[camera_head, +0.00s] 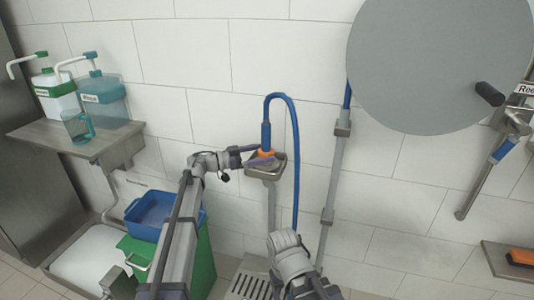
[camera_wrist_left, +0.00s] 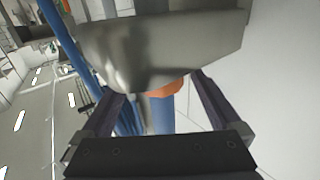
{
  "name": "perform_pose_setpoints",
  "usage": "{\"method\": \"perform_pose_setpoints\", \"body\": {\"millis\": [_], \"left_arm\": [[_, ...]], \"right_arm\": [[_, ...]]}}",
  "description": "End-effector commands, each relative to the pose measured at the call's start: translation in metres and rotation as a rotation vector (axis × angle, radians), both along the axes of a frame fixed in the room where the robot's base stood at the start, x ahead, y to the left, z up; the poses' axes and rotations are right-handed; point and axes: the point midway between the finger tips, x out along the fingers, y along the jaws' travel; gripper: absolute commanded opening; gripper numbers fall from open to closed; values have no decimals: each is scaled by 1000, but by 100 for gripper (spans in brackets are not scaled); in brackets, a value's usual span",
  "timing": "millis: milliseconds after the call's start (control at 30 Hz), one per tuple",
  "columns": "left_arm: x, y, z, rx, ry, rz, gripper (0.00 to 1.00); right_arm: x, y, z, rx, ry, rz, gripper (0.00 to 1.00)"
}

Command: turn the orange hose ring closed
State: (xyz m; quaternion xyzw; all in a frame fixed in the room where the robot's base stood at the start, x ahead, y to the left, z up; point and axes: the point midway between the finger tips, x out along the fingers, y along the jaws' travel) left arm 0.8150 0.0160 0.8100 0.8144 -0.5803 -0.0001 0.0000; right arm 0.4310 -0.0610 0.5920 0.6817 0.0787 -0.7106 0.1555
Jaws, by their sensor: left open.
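The orange hose ring (camera_head: 264,154) sits at the lower end of the upright blue nozzle (camera_head: 266,135), just above a grey wall holder (camera_head: 270,173). My left gripper (camera_head: 257,159) is at the ring, with its fingers reaching in from the left. In the left wrist view the open fingers (camera_wrist_left: 160,86) stand on either side of the blue nozzle. There the orange ring (camera_wrist_left: 168,90) shows only as a sliver, mostly hidden behind a grey body (camera_wrist_left: 160,48). I cannot tell whether a finger touches the ring. My right arm shows at the bottom, without a clear gripper.
The blue hose (camera_head: 296,150) loops over and hangs right of the holder. A grey pipe (camera_head: 335,175) and a large grey reel disc (camera_head: 440,60) are further right. A shelf (camera_head: 65,137) with dispensers and a blue crate (camera_head: 165,213) are left. A floor drain (camera_head: 248,286) lies below.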

Motion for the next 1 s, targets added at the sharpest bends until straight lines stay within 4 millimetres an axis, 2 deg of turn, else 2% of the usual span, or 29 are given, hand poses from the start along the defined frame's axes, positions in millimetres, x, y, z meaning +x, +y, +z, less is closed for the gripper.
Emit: {"method": "perform_pose_setpoints", "body": {"millis": [200,400,833,1000], "left_arm": [[-13,35,0,0,0,1,98],[-19,53,0,0,0,0,98],[-21,56,0,0,0,-1,98],[-36,52,0,0,0,-1,98]], "right_arm": [[0,0,0,0,0,0,71],[0,0,0,0,0,0,71],[0,0,0,0,0,0,71],[0,0,0,0,0,0,71]]}}
